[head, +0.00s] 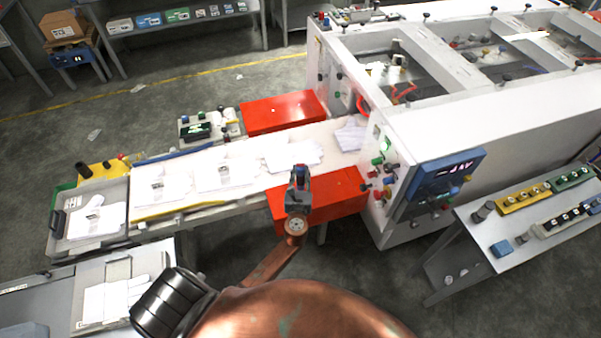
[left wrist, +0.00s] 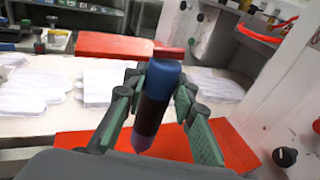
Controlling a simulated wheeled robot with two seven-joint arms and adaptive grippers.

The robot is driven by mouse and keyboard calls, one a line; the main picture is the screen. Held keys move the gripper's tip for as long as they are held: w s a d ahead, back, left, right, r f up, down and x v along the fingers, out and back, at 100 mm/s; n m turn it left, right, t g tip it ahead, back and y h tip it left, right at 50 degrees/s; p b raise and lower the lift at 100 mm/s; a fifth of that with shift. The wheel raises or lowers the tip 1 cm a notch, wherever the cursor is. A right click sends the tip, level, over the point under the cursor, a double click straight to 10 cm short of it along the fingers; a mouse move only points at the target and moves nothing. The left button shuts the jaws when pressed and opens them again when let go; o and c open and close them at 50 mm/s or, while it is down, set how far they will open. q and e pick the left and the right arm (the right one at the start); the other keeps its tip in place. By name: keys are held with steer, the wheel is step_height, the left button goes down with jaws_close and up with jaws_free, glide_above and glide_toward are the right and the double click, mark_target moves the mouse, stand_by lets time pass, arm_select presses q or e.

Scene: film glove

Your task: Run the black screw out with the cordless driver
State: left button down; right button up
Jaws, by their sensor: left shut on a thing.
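My left gripper (head: 298,178) is shut on a blue and dark cylindrical tool with a red end, which looks like the cordless driver (left wrist: 160,85). In the left wrist view the green fingers (left wrist: 153,112) grip it from both sides, and it stands slightly tilted. The gripper is above the near red panel (head: 340,193), beside the conveyor. A round black screw or knob (left wrist: 285,157) sits on the white machine wall at the right of the left wrist view, apart from the tool. I cannot tell whether it is the task's black screw. My right gripper is not in view.
The white machine (head: 480,130) stands to the right, with coloured knobs and a blue display box (head: 441,183) on its front. White gloves (head: 222,175) lie along the conveyor. A far red panel (head: 283,112) is across it. A side table (head: 490,262) with button strips is at right.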

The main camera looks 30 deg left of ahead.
arm_select(q)
steer(key=shift+f+p, duration=0.3)
steer(key=shift+p, duration=0.1)
stand_by(0.9)
steer(key=shift+r, duration=0.1)
steer(key=shift+r+p, duration=2.95)
steer(key=shift+r, duration=0.05)
